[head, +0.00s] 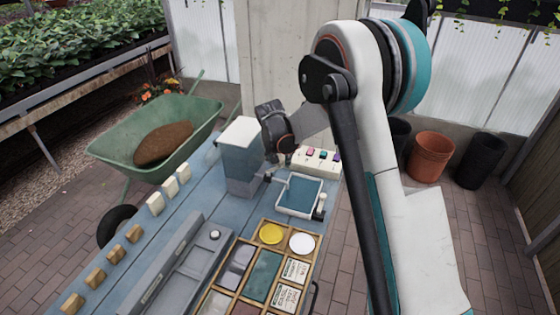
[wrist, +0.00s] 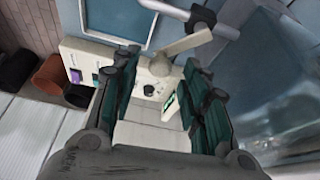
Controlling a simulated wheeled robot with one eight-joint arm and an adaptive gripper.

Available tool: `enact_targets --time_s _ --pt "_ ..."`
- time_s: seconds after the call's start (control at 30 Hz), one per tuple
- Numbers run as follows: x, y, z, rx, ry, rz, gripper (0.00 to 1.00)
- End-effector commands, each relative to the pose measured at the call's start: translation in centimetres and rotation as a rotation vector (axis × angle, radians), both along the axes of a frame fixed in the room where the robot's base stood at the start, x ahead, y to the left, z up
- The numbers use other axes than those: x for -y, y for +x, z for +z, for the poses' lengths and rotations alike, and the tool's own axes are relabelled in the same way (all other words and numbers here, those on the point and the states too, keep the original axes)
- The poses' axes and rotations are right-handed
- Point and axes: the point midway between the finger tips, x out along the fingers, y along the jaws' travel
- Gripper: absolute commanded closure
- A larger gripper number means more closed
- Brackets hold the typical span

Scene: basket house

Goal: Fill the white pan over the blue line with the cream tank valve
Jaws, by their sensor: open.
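The white pan (head: 318,187) has a pale rim and a blue interior; I cannot tell its liquid level or pick out the blue line. It also shows at the top of the wrist view (wrist: 147,35). The tall grey-blue tank (head: 240,165) with a cream top stands left of it. A cream lever (wrist: 185,44), apparently the tank valve, shows in the wrist view below a grey pipe (wrist: 175,10). My gripper (wrist: 158,72) is open, and the lever's rounded end appears between its fingertips; contact is unclear. In the head view my gripper (head: 287,158) hides the lever.
A cream box (head: 318,160) with coloured buttons sits behind the pan. A wooden tray (head: 262,243) with compartments, a grey rail (head: 175,265) and several small blocks lie on the blue table. A green wheelbarrow (head: 120,150) and pots (head: 430,157) stand beyond.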

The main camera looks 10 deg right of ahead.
Motion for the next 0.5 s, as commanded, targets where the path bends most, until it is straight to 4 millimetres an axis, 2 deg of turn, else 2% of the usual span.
enact_targets --time_s 0.13,0.43,0.5 --pt "0.17 0.27 -0.85 0.000 0.000 0.000 0.59" --pt "0.19 0.32 -0.96 0.000 0.000 0.000 0.59" --pt "0.19 0.32 -0.96 0.000 0.000 0.000 0.74"
